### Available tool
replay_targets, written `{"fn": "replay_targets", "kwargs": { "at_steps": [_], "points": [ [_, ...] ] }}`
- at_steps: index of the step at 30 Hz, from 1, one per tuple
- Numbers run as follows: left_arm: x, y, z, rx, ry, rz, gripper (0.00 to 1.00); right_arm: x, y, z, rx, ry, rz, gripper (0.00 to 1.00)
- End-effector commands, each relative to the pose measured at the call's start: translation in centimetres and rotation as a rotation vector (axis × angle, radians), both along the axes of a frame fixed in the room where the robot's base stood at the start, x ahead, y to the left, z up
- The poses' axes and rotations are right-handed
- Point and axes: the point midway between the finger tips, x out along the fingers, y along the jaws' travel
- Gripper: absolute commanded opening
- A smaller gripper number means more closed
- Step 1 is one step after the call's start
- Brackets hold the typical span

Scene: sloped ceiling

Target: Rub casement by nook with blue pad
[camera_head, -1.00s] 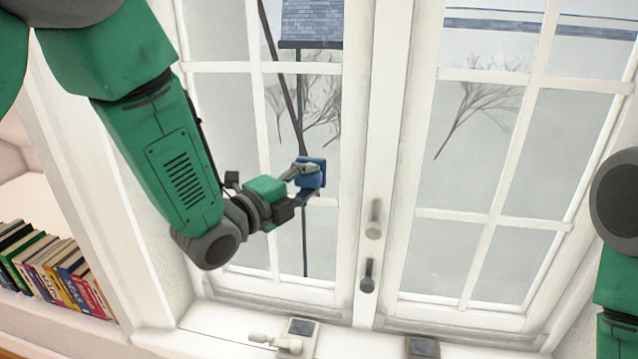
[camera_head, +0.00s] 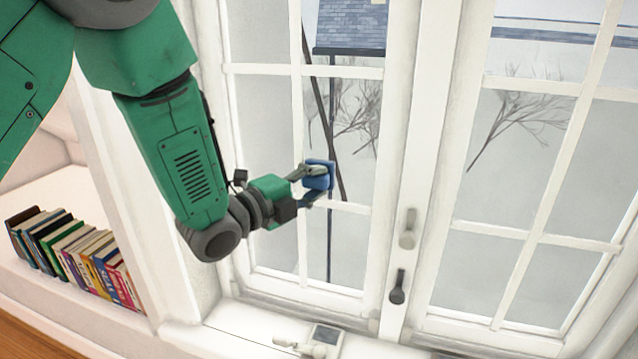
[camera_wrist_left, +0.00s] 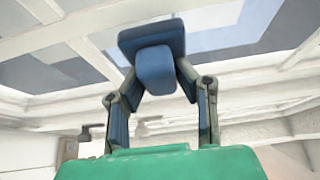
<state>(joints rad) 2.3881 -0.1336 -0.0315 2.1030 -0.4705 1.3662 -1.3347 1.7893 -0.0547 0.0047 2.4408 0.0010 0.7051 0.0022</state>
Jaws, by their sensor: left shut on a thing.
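The blue pad (camera_head: 318,175) is held between the fingers of my left gripper (camera_head: 312,180), which is shut on it. In the left wrist view the blue pad (camera_wrist_left: 153,55) sits at the tips of the left gripper's fingers (camera_wrist_left: 155,80), with window panes behind it. The left casement (camera_head: 300,71) is white with several panes, beside the nook (camera_head: 55,190). The pad is in front of its middle panes, near a crossbar; I cannot tell whether it touches the glass. My right gripper is not in view.
Several books (camera_head: 75,255) stand in the nook at the left. A dark handle (camera_head: 397,287) and a pale handle (camera_head: 408,229) are on the window's middle posts. A white figurine-like object (camera_head: 300,347) and a dark framed item (camera_head: 326,338) sit on the sill.

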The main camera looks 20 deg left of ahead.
Motion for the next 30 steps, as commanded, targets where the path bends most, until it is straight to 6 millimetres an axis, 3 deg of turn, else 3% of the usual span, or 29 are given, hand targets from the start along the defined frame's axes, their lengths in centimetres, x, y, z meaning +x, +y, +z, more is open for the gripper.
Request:
{"fn": "replay_targets", "kwargs": {
  "at_steps": [18, 30],
  "points": [
    [-5.5, 0.2, -0.1, 0.002, 0.001, 0.000, 0.00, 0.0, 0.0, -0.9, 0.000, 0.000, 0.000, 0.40],
    [-6.0, 0.2, 0.0, 0.000, 0.000, -0.001, 0.00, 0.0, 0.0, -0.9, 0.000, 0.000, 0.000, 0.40]
  ]
}}
